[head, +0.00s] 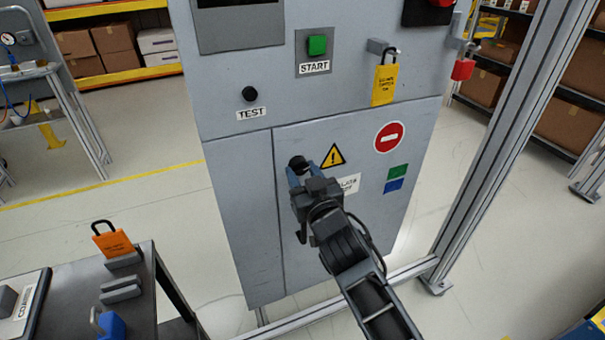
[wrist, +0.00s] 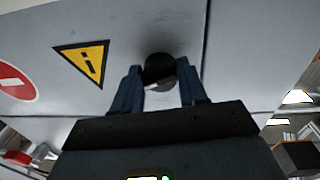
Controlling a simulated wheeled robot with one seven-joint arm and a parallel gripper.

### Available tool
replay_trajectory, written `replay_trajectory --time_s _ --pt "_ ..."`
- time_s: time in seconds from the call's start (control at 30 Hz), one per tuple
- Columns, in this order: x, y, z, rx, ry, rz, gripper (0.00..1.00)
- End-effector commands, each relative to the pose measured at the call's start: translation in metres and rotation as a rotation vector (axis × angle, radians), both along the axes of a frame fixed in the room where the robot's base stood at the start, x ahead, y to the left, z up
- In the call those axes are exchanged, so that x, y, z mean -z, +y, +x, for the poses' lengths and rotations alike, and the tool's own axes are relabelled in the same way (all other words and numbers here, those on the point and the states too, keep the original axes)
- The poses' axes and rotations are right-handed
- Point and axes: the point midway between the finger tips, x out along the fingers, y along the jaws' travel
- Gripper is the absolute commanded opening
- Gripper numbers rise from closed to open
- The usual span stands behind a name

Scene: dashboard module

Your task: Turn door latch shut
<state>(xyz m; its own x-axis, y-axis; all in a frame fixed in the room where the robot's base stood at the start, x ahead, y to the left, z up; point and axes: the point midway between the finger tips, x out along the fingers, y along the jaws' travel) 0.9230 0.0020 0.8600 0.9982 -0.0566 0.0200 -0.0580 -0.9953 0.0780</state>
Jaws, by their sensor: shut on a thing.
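The door latch is a round black knob (head: 297,161) near the upper left corner of the cabinet's lower door (head: 300,250). It also shows in the wrist view (wrist: 158,68), with a pale mark on its lower part. My gripper (head: 300,172) is at the knob, and its two blue fingers sit on either side of it. In the wrist view my gripper (wrist: 160,82) is shut on the knob. The fingers and wrist hide part of the knob and of the door label in the head view.
A warning triangle (head: 333,156) and a red no-entry sign (head: 389,137) are right of the knob. Above are the TEST button (head: 250,94), START button (head: 317,46) and a yellow tagged padlock (head: 385,80). A dark cart (head: 75,285) stands lower left; a metal post (head: 510,120) rises right.

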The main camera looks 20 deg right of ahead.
Motion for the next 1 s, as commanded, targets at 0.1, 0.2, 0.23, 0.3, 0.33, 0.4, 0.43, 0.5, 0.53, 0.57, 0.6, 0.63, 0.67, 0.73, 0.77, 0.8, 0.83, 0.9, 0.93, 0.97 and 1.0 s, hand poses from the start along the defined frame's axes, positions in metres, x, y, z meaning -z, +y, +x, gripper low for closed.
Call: replay_trajectory --time_s 0.1,0.2,0.23,0.3,0.33,0.4,0.43,0.5,0.53,0.57,0.6,0.63,0.67,0.73,0.77,0.8,0.83,0.9,0.93,0.97,1.0 --pt "-0.0009 -0.0010 -0.0001 0.001 -0.001 -0.111 0.12" --pt "-0.0009 -0.0014 0.0000 0.000 0.001 -0.206 0.12" --pt "-0.0008 -0.0016 0.0000 0.001 0.002 -0.235 0.12" --pt "-0.0011 -0.0018 0.0000 0.001 0.000 -0.302 0.12" --pt "-0.0014 -0.0019 0.0000 0.000 0.000 -0.331 0.12" --pt "-0.0016 -0.0022 -0.0001 0.000 0.001 -0.397 0.12" --pt "-0.0017 -0.0023 0.0000 0.001 0.001 -0.426 0.12" --pt "-0.0018 -0.0025 0.0000 0.000 0.001 -0.492 0.12" --pt "-0.0018 -0.0026 0.0000 0.000 0.000 -0.521 0.12" --pt "-0.0017 -0.0027 0.0000 0.000 0.001 -0.550 0.12" --pt "-0.0018 -0.0029 0.0000 0.000 0.001 -0.587 0.12" --pt "-0.0020 -0.0030 0.0000 0.000 0.001 -0.615 0.12" --pt "-0.0022 -0.0030 0.0000 0.000 0.000 -0.644 0.12" --pt "-0.0024 -0.0033 0.0000 0.000 0.000 -0.710 0.12" --pt "-0.0022 -0.0035 0.0001 0.000 0.001 -0.738 0.12" --pt "-0.0021 -0.0038 0.0000 0.000 0.001 -0.776 0.12" --pt "-0.0022 -0.0038 0.0000 0.000 0.001 -0.804 0.12" --pt "-0.0026 -0.0042 0.0000 -0.001 0.000 -0.868 0.12" --pt "-0.0026 -0.0043 0.0000 0.000 0.000 -0.895 0.12" --pt "-0.0027 -0.0045 0.0000 0.000 0.000 -0.919 0.12" --pt "-0.0026 -0.0046 0.0000 0.000 0.001 -0.952 0.12"
